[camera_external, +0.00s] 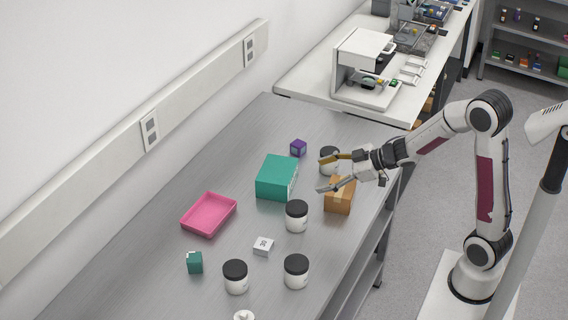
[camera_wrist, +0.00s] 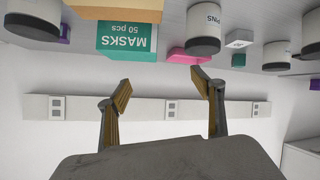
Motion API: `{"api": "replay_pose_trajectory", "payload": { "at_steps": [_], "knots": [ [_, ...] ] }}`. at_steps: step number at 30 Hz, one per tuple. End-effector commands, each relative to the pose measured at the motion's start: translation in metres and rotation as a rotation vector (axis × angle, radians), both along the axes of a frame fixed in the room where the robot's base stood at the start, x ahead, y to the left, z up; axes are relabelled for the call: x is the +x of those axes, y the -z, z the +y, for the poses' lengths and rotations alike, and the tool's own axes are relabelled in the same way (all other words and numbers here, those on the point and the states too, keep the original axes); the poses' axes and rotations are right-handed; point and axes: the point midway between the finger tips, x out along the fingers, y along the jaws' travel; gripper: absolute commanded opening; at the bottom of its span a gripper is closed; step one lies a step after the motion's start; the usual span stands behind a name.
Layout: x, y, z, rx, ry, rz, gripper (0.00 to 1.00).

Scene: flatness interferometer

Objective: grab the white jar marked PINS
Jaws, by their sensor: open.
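The white jar marked PINS (camera_wrist: 203,25) has a black lid and shows upside down at the top of the wrist view, its label partly cut off. By its place beside the teal box, it matches the jar (camera_external: 297,216) at mid-bench in the external view, where no label is legible. My gripper (camera_external: 322,173) is open and empty above the bench, up and to the right of this jar in the picture. In the wrist view its fingers (camera_wrist: 160,80) are spread apart, with nothing between them.
A teal MASKS box (camera_external: 276,178) and a cardboard box (camera_external: 340,196) stand near the jar. Other black-lidded jars stand behind (camera_external: 329,160) and in front (camera_external: 296,271), (camera_external: 235,277). A pink tray (camera_external: 209,215), small white box (camera_external: 263,246) and purple cube (camera_external: 298,148) share the bench.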

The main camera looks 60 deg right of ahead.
Motion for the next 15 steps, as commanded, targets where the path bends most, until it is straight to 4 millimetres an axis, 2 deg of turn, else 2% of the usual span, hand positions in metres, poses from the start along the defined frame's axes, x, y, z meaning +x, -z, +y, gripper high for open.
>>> {"api": "replay_pose_trajectory", "payload": {
  "at_steps": [6,15],
  "knots": [
    [0.003,0.031,0.020,0.110,-0.134,-0.005,0.67],
    [-0.007,0.053,0.043,0.251,-0.270,-0.008,0.67]
  ]
}}
